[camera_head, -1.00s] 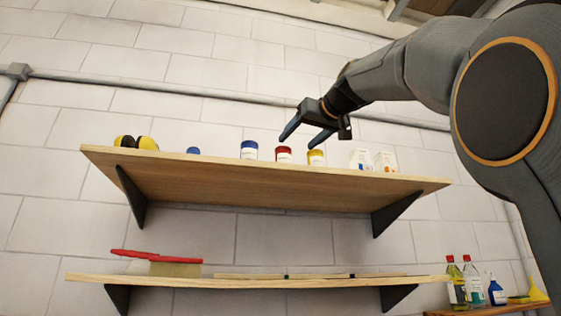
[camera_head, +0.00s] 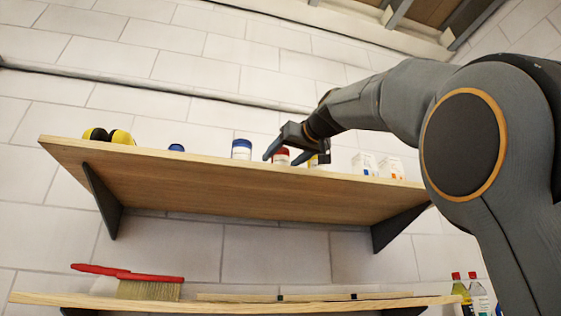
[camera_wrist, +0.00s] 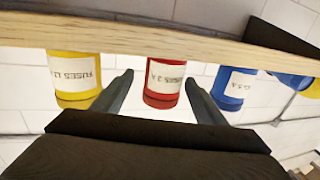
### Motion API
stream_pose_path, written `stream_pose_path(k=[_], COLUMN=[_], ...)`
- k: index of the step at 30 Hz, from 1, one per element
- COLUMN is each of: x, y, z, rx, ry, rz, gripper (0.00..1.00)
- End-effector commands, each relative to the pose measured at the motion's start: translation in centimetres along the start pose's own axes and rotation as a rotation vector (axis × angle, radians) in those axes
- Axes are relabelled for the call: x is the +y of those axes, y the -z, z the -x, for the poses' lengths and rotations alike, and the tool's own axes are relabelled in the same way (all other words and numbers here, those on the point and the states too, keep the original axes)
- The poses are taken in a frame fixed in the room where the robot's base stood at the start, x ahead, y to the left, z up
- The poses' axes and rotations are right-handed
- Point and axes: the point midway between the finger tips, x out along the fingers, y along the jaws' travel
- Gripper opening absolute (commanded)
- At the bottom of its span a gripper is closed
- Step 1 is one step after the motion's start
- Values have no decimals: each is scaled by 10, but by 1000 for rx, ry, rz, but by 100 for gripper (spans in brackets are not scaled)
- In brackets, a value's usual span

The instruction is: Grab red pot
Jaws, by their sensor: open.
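The red pot (camera_head: 281,157) with a white label stands on the upper wooden shelf (camera_head: 200,186), partly hidden by my gripper in the head view. My gripper (camera_head: 293,158) is open at the pot. In the wrist view, which is upside down, the red pot (camera_wrist: 164,84) shows between the two spread fingers of my gripper (camera_wrist: 159,79). I see a gap on each side, and the pot looks upright on the shelf. How far the fingers reach along the pot is hard to tell.
A red-handled brush (camera_head: 149,289) lies on the lower shelf.

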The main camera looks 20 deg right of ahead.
Motion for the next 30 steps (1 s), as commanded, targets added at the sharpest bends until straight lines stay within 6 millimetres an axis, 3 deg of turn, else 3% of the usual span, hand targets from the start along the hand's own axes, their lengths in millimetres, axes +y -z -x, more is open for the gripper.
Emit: stream_pose_path(k=[12, 22, 30], x=[-2, -2, -2], y=[2, 0, 0], z=[-44, -49, -49], rx=[-1, 0, 0], ry=[-3, -4, -4], rz=[0, 0, 0], gripper=[66, 66, 20])
